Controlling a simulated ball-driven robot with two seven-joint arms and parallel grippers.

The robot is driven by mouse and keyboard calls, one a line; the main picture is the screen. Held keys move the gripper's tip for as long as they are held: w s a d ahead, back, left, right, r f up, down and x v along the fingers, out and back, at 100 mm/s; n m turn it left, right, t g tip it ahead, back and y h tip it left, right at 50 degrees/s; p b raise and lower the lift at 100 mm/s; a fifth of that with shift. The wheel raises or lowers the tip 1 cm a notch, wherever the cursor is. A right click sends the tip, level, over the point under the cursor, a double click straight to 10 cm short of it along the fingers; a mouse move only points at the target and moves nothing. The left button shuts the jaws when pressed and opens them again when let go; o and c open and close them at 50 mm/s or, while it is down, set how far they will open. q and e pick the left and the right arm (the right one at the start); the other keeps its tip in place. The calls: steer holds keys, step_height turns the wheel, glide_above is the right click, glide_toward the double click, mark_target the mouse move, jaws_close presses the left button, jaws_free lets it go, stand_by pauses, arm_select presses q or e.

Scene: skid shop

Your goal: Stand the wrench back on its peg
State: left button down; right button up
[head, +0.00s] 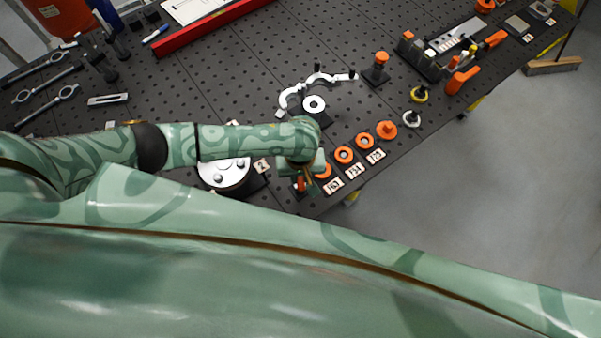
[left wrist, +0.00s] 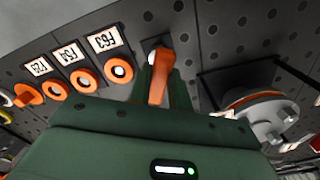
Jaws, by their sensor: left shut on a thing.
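My left gripper (head: 303,178) is low over the front edge of the pegboard bench, beside the row of orange rings. In the left wrist view its dark green fingers (left wrist: 161,76) are shut on an orange piece (left wrist: 158,85), which looks like the handle of the wrench. A pale, rounded part shows at its far end. In the head view a bit of the orange piece (head: 301,185) shows below the gripper. The rest of it is hidden by the fingers. I cannot tell which peg is the wrench's own. My right gripper is not in view.
Orange rings (head: 344,155) with number cards (head: 355,171) line the edge beside the gripper. A round metal flange (head: 224,174) stands left of it. A curved silver tool (head: 318,78) and a black stand with an orange top (head: 380,66) are farther back. The bench middle (head: 215,85) is clear.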

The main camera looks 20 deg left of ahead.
arm_select(q)
steer(key=c, duration=1)
jaws_free()
steer(key=shift+o, duration=0.2)
step_height(320, 180, up, 5)
steer(key=p, duration=0.7)
steer(key=shift+p, duration=0.4)
steer(key=shift+r+p, duration=0.35)
steer(key=shift+p, duration=0.05)
steer(key=shift+r, duration=0.6)
